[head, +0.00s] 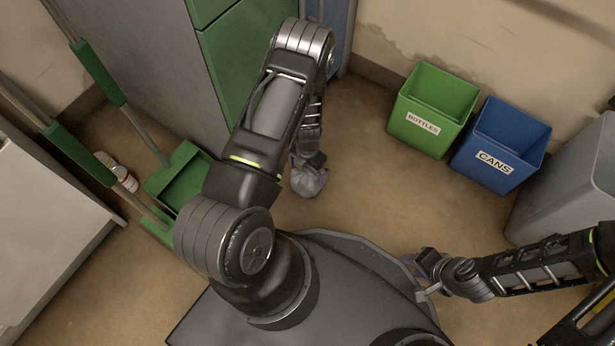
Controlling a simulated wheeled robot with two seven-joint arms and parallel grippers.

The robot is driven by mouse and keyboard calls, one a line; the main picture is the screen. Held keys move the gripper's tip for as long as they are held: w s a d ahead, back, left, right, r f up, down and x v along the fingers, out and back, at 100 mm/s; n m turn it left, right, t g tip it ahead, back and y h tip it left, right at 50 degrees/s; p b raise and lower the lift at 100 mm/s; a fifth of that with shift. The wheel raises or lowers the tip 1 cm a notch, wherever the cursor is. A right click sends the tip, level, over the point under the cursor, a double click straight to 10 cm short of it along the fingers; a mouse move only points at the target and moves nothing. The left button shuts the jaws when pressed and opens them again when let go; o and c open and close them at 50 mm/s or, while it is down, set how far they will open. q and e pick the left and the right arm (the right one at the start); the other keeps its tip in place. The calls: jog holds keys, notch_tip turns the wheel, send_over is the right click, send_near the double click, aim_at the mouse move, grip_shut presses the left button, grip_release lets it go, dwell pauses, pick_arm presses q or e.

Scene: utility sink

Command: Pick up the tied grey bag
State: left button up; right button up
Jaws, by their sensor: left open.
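The grey bag (308,183) is a small crumpled lump on the brown floor, in the middle of the head view near the green-fronted cabinet. My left gripper (304,165) points down right at its top, and the arm covers part of it. The jaws are open, but their fingers are mostly hidden and I cannot tell whether they touch the bag. The tied top is hidden under the gripper. My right gripper (424,276) is at the lower right, over the edge of my base, away from the bag. Its jaw state is unclear.
A green bin (432,108) marked BOTTLES and a blue bin (501,146) marked CANS stand by the wall. A grey bin (570,185) is at right. A green dustpan (178,175) and small white-and-red containers (124,178) are at left. Floor right of the bag is clear.

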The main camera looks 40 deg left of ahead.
pick_arm(q)
jog(key=shift+c, duration=0.4)
jog(key=c, duration=1.7)
notch_tip(320, 180, up, 10)
jog(key=p, duration=0.4)
jog(key=shift+p, duration=0.3)
